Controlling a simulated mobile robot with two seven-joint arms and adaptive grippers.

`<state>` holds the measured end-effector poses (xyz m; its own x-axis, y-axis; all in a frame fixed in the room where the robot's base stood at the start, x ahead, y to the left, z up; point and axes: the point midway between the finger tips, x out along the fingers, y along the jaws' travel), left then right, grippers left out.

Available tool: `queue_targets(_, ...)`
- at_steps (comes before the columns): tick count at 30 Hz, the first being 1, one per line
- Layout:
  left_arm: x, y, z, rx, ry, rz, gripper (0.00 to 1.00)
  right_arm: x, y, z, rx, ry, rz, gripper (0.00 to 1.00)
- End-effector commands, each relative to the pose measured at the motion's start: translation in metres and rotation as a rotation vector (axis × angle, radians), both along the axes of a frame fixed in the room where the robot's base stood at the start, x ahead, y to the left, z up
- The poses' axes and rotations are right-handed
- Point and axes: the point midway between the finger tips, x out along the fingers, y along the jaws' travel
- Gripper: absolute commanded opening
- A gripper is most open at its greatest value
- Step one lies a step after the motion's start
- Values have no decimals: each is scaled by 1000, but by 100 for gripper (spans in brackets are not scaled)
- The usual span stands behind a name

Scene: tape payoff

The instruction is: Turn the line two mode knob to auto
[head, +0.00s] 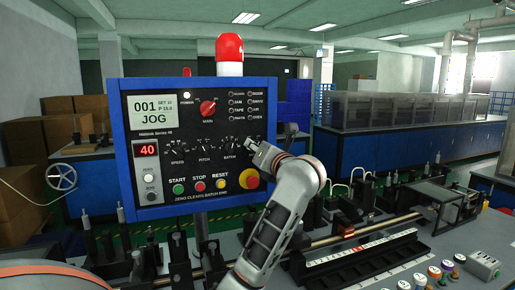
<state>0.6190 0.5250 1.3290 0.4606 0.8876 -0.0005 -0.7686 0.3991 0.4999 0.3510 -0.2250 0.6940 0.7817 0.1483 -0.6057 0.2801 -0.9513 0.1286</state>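A blue-framed control panel (127,160) faces me at the centre left. Its small screen (152,114) reads 001 and JOG. A red main knob (208,107) sits at the top, and black knobs labelled speed (177,147), pitch (204,145) and batch (230,145) form a row below. My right gripper (262,154) is at the panel's right side, just right of the batch knob. It covers that spot, so I cannot see a mode knob or tell whether the gripper touches one. Its fingers are too small to read. My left gripper is out of view.
Below the knobs are green start (178,189), red stop (199,186) and yellow reset (221,184) buttons. A red-and-yellow emergency button (249,178) is just under my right gripper. A red beacon (229,49) tops the panel. Machine rails and spools (434,272) fill the lower right.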

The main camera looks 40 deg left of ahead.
Motion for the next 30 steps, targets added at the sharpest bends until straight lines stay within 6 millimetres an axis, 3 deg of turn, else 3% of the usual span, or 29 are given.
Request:
queue_targets(5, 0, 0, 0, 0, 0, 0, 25, 0, 1, 0, 4, 0, -4, 0)
queue_targets(8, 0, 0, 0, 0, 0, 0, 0, 0, 1, 0, 4, 0, -4, 0)
queue_targets(20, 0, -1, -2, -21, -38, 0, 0, 1, 6, -3, 9, -7, 7, 0)
queue_targets(30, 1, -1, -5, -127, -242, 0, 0, 15, 27, -1, 36, -69, 46, 0)
